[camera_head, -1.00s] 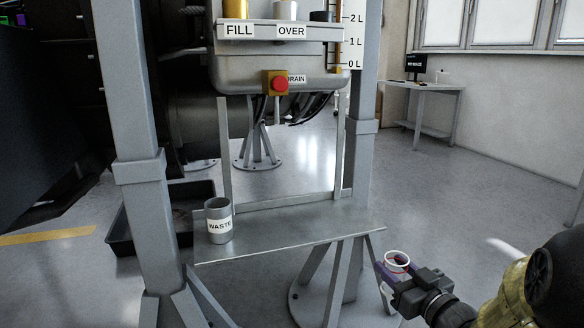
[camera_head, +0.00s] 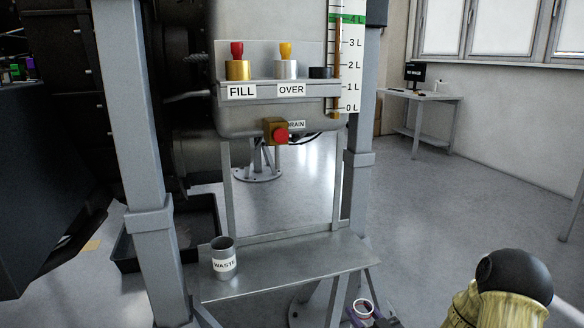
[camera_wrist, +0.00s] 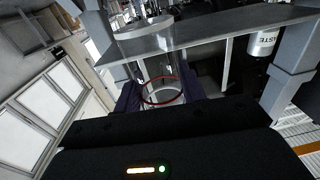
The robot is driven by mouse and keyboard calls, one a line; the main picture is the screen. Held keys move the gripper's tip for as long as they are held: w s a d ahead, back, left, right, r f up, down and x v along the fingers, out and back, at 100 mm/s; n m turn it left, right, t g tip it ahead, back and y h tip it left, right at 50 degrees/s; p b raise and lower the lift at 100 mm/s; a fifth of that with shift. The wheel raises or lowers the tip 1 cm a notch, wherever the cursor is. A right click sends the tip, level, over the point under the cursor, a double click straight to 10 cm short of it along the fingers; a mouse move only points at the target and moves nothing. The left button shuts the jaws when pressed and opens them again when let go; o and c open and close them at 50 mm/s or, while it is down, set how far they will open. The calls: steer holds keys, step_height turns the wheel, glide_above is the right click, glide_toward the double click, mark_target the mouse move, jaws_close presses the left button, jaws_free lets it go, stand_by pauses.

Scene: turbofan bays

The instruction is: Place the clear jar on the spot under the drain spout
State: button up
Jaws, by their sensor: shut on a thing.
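The clear jar (camera_head: 363,306) shows in the head view at the bottom edge, mostly as a rim with a red ring. In the wrist view the clear jar (camera_wrist: 158,66) is see-through, with the red ring nearest the camera. My gripper (camera_wrist: 161,92) is shut on the jar, a purple finger at each side. In the head view my gripper (camera_head: 362,317) is partly cut off, in front of the shelf's right end. The drain valve (camera_head: 275,131), orange with a red knob, is on the tank above the metal shelf (camera_head: 300,264). I cannot make out a marked spot.
A grey WASTE can (camera_head: 223,260) stands on the shelf's left part. Upright posts (camera_head: 150,200) flank the shelf. A black tray (camera_head: 125,247) lies on the floor at left. The shelf's middle and right are bare. A desk (camera_head: 420,97) stands far off at right.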

steer(key=f+p, duration=0.1)
steer(key=a+p, duration=0.1)
steer(key=p, duration=0.1)
steer(key=a+f+m+h+p, duration=0.1)
steer(key=shift+s+a+f, duration=0.15)
steer(key=shift+f, duration=0.15)
steer(key=s+r+m+h+p, duration=0.1)
steer(key=s+r+h+p, duration=0.2)
steer(key=r+p, duration=0.8)
steer(key=s+r+m+t+h+p, duration=0.1)
steer(key=r+p, duration=1.1)
steer(key=p, duration=1.5)
steer(key=s+m+h, duration=0.1)
steer(key=s, duration=0.1)
steer(key=shift+s+h, duration=0.35)
steer(key=shift+h, duration=0.05)
steer(key=shift+a+f, duration=0.1)
steer(key=shift+a, duration=0.1)
steer(key=shift+d+m, duration=0.2)
steer(key=shift+m, duration=0.1)
steer(key=shift+w+a, duration=0.1)
